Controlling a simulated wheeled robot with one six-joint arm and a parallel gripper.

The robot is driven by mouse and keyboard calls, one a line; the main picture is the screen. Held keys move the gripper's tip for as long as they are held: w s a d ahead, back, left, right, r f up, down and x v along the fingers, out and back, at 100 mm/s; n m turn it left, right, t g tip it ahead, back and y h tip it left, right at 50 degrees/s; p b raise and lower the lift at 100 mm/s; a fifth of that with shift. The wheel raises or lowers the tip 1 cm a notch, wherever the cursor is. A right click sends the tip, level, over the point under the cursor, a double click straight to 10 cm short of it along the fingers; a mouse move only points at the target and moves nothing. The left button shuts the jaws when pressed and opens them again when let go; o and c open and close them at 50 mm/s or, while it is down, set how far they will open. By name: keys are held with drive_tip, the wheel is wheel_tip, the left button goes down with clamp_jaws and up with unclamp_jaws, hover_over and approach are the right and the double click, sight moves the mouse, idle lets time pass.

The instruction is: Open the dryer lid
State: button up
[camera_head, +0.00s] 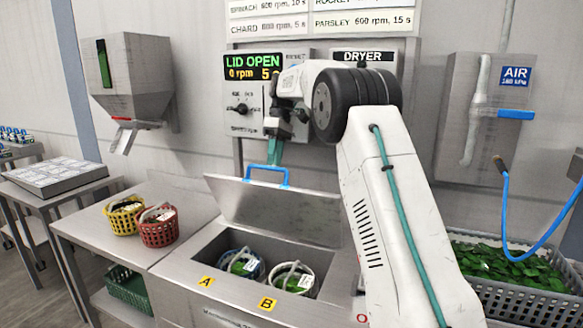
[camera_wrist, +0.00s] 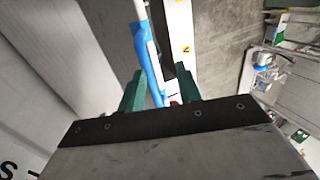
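The dryer lid (camera_head: 270,208) is a grey metal panel, raised and tilted up at the back of the dryer well. Its blue handle (camera_head: 268,170) is on its upper edge. My gripper (camera_head: 275,154) has green fingers and is just above the handle, close to it. In the wrist view, the blue handle (camera_wrist: 149,60) runs between the spread fingers of my gripper (camera_wrist: 160,88), with a gap visible beside it. Whether a finger touches the handle is unclear. The dryer panel display (camera_head: 252,67) reads "LID OPEN, 0 rpm, 5 s".
Two baskets of greens sit in the open well (camera_head: 195,262), behind labels A and B. A yellow basket (camera_head: 122,220) and a red basket (camera_head: 158,232) stand on the left counter. A grey crate of leaves (camera_head: 530,300) and a blue air hose (camera_head: 540,245) are at right.

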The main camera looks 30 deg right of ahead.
drive_tip(key=s+a+r, duration=0.1)
drive_tip(key=s+a, duration=0.1)
drive_tip(key=s, duration=1.2)
drive_tip(key=shift+s+a+r, duration=0.15)
drive_tip(key=shift+a, duration=0.25)
